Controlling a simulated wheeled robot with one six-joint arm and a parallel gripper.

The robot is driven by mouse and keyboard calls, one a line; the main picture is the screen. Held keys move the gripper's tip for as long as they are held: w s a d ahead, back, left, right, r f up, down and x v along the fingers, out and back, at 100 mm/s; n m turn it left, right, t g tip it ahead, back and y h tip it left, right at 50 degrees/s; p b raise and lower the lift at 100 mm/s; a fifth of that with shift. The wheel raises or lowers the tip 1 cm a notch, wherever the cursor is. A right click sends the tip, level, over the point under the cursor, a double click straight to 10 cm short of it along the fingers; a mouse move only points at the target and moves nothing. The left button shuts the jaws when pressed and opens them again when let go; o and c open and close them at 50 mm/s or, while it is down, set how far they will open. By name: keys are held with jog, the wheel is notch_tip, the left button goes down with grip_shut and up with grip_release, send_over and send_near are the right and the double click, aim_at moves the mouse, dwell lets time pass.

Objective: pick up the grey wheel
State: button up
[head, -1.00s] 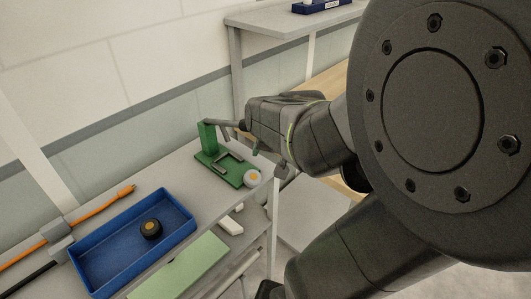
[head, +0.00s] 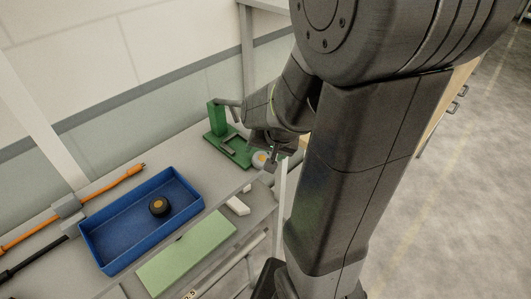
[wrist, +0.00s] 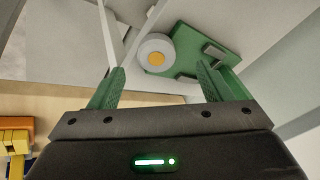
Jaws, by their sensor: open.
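The grey wheel (head: 260,159) has an orange centre and sits by the front corner of a green fixture (head: 226,148) on the shelf. In the wrist view the grey wheel (wrist: 155,57) shows beyond my fingertips, roughly midway between them, beside the green plate (wrist: 190,45). My gripper (wrist: 160,72) is open and nothing is between its fingers. In the head view my gripper (head: 270,160) is close to the wheel, at its right, and partly covers it. I cannot tell how large the gap to the wheel is.
A blue tray (head: 112,262) holding a black wheel (head: 159,207) stands on the shelf at left. A light green board (head: 187,252) and a white block (head: 238,205) lie in front. The green fixture's upright post (head: 215,117) stands close to my wrist.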

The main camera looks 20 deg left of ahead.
aim_at(262, 159)
jog(key=shift+d+x, duration=0.15)
jog(key=shift+x, duration=1.15)
jog(key=shift+d+x, duration=0.1)
jog(key=shift+x, duration=1.2)
jog(key=shift+f, duration=0.1)
jog(key=c, duration=1.2)
